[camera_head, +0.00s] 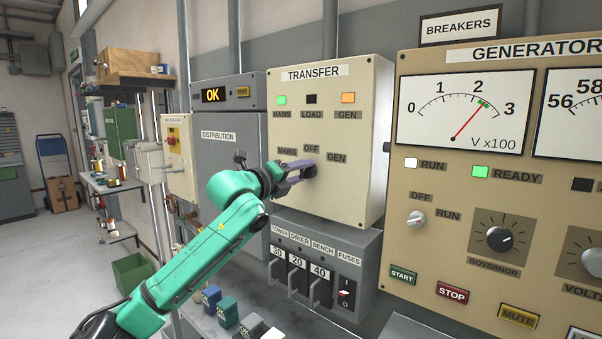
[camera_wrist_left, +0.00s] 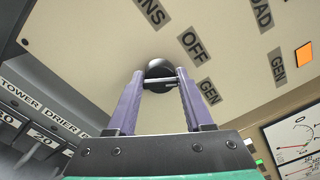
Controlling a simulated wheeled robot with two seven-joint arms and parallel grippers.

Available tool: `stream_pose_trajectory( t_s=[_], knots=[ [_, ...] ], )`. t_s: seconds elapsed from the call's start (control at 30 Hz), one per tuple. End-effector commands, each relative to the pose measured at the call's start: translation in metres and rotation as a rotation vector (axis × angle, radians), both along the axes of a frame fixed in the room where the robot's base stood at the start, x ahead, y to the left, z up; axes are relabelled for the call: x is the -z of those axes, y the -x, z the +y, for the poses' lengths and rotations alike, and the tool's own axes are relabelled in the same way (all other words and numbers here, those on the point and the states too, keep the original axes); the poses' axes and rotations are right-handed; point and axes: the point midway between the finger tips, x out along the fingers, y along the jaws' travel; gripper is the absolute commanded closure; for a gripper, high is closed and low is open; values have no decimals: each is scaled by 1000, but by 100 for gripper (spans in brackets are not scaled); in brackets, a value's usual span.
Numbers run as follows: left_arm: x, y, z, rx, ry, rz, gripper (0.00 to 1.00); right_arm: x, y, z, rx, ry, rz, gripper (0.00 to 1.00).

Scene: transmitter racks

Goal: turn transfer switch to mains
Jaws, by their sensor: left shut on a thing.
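The transfer switch knob (camera_head: 309,168) is on the front of the cream TRANSFER box (camera_head: 345,120), below the labels MAINS, OFF and GEN. My left gripper (camera_head: 303,169) reaches it from the left and is shut on it. In the left wrist view the dark round knob (camera_wrist_left: 160,67) sits between the two purple fingertips (camera_wrist_left: 161,82). The fingers hide much of the knob, so I cannot tell which label it points to. Above it, the MAINS lamp (camera_head: 282,100) is green, the LOAD lamp (camera_head: 311,99) is dark and the GEN lamp (camera_head: 348,98) is orange. My right gripper is not in view.
A grey breaker box (camera_head: 345,250) with several levers is below the transfer box. The grey DISTRIBUTION cabinet (camera_head: 225,155) is to the left, and the generator panel (camera_head: 440,245) with meters, knobs and buttons is to the right. Small blocks (camera_head: 228,312) stand on the bench below.

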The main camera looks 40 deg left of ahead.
Motion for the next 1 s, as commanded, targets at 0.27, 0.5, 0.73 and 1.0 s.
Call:
stream_pose_trajectory(
  t_s=[0.27,0.5,0.73,1.0],
  knots=[
    [1,0,1,-1,260,-5,100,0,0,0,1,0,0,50],
    [2,0,1,-1,489,-11,100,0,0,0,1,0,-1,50],
    [2,0,1,-2,708,-16,100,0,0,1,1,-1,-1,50],
    [3,0,1,-1,966,-21,100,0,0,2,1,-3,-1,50]
  ],
)
